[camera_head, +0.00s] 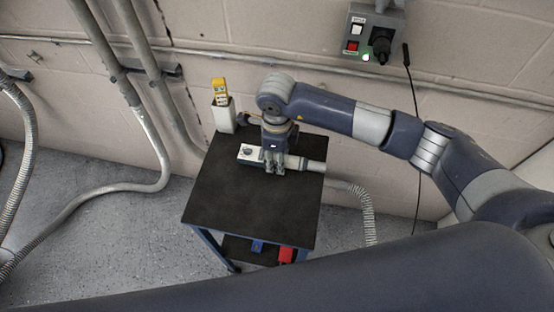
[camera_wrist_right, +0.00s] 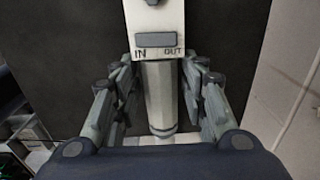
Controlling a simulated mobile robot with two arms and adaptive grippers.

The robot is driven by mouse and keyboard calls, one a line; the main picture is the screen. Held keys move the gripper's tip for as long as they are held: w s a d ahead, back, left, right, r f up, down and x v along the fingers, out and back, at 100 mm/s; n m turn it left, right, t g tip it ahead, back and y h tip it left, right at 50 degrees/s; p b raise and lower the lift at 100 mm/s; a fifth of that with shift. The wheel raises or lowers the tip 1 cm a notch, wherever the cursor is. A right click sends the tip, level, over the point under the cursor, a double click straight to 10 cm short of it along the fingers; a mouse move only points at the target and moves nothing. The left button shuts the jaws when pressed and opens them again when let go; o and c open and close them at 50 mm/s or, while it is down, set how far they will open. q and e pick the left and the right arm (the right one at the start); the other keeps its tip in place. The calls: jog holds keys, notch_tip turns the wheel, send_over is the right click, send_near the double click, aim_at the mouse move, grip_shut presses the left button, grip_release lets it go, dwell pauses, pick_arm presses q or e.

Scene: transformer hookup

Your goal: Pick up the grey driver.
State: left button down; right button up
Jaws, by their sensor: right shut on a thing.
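The grey driver (camera_head: 247,153) lies across the far part of the dark tabletop, with a pale block at its left and a lighter barrel reaching right. In the right wrist view its pale block, with a grey rocker marked IN and OUT, and its round grey body (camera_wrist_right: 159,88) show between the fingers. My right gripper (camera_head: 275,164) points down over its middle and is shut on it, one finger on each side in the wrist view (camera_wrist_right: 161,100). I cannot tell whether the driver is clear of the tabletop. My left gripper is not in view.
A white holder (camera_head: 223,117) with a yellow device (camera_head: 220,90) stands at the cart's back left corner. A wall box (camera_head: 374,30) with buttons and a plug hangs above. A ribbed hose (camera_head: 362,205) hangs at the right. The front of the tabletop (camera_head: 250,205) is clear.

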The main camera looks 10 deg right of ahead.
jog(key=shift+s+a+r+b, duration=0.2)
jog(key=shift+r+b, duration=0.1)
jog(key=shift+r, duration=0.1)
jog(key=shift+s+a+r+b, duration=0.1)
jog(key=shift+a+r+b, duration=0.05)
jog(key=shift+r+b, duration=0.15)
jog(key=s+a+b, duration=0.1)
jog(key=s+a, duration=0.1)
jog(key=s, duration=0.1)
jog(key=s+a+r+b, duration=0.1)
jog(key=s+a, duration=0.2)
jog(key=s, duration=0.1)
jog(key=s+a+b, duration=0.2)
jog(key=s+a, duration=0.1)
jog(key=shift+s+a+r, duration=0.2)
jog(key=shift+s+a, duration=0.05)
jog(key=shift+s, duration=0.1)
jog(key=shift+s+a+r, duration=0.2)
jog(key=shift+s+a, duration=0.25)
jog(key=shift+s, duration=0.15)
